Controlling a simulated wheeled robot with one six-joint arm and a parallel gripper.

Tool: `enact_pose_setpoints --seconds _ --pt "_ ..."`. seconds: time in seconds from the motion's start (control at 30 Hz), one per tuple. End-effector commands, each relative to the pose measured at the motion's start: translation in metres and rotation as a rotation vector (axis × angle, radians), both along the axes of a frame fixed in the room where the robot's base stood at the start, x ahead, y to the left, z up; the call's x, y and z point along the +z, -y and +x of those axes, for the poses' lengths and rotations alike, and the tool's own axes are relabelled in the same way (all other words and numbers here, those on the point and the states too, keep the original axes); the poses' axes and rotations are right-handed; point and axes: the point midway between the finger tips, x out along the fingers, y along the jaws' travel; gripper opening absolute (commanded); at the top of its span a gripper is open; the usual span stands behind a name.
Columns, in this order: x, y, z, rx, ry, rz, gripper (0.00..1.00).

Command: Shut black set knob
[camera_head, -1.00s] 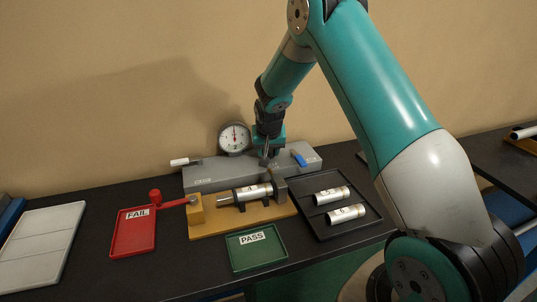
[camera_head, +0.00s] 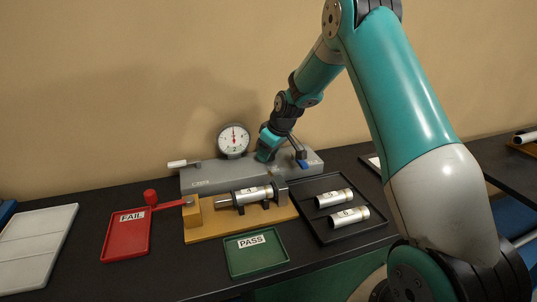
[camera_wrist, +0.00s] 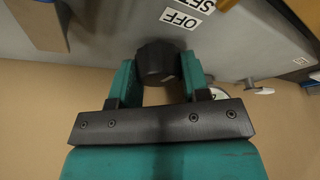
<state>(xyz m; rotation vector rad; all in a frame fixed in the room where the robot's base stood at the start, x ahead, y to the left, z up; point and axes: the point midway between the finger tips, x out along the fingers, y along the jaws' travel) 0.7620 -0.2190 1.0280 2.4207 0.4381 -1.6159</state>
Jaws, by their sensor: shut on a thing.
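The black set knob (camera_wrist: 158,62) is a dark, faceted knob on the front of the grey bench unit (camera_head: 205,179). In the wrist view it sits between the teal fingers of my gripper (camera_wrist: 158,72), which is shut on it. White OFF (camera_wrist: 180,18) and SET labels (camera_wrist: 203,4) lie beside the knob on the grey face. In the head view my gripper (camera_head: 264,152) is tilted at the unit, right of the dial gauge (camera_head: 233,139). The knob is hidden there behind my gripper.
A blue handle (camera_head: 303,164) is at the unit's right, a white-handled lever (camera_head: 178,164) at its left. In front are a yellow fixture (camera_head: 212,228) holding a metal cylinder (camera_head: 253,194), a red FAIL tray (camera_head: 127,243), a green PASS tray (camera_head: 256,262) and a black tray (camera_head: 328,229) with two cylinders.

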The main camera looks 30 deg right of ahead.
Motion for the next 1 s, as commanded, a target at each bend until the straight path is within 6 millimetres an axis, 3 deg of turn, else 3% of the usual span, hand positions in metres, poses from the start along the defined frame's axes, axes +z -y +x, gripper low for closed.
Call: enact_pose_setpoints --seconds 0.33,0.87,0.9,1.0 --pt "-0.0005 0.0007 -0.0003 0.138 -0.002 0.0 0.19" --pt "-0.0005 0.0004 -0.0005 0.164 -0.002 0.0 0.19" --pt "-0.0005 0.0004 -0.0005 0.163 -0.002 0.0 0.45" --pt "-0.0004 0.0004 -0.0004 0.163 -0.002 0.0 0.67"
